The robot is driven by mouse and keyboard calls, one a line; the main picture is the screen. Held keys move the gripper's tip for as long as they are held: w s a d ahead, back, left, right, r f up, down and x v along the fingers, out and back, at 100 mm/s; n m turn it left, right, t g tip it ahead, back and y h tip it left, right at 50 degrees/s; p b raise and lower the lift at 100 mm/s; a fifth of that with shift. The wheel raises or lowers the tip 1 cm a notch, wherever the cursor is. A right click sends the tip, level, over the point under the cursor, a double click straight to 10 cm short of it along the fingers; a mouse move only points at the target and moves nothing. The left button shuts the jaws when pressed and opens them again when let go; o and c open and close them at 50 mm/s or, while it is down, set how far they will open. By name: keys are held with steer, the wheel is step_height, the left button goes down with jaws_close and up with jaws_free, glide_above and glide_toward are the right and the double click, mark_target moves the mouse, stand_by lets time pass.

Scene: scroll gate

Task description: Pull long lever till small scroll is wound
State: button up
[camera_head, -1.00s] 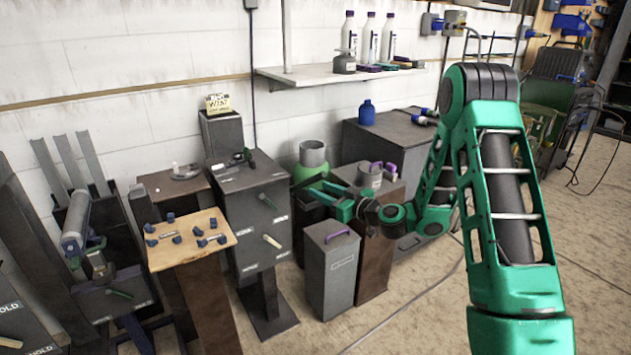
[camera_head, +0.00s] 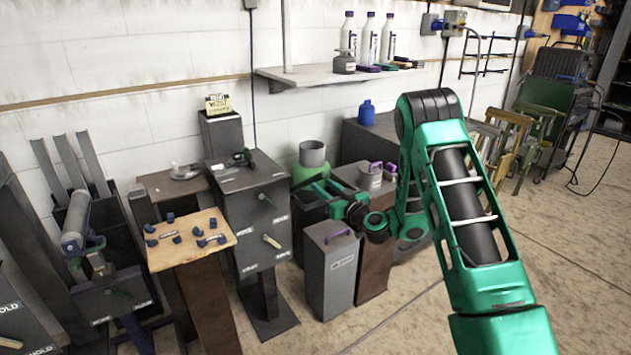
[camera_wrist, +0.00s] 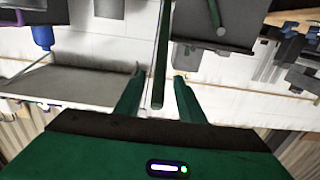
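My gripper (camera_head: 318,188) reaches left beside the dark grey cabinet (camera_head: 250,215) in the head view. In the wrist view my gripper (camera_wrist: 158,85) is open, with a long green rod (camera_wrist: 160,60) running between its fingers; I cannot tell whether they touch it. I cannot tell which of these is the small scroll or the long lever.
A wooden-topped stand (camera_head: 190,240) with several blue pieces stands left of the cabinet. A grey box with a purple handle (camera_head: 332,270) stands below my gripper. A green canister (camera_head: 312,160) is behind it. The floor at the right is open.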

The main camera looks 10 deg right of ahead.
mark_target(314, 178)
steer(key=shift+x, duration=3.65)
steer(key=shift+d, duration=0.1)
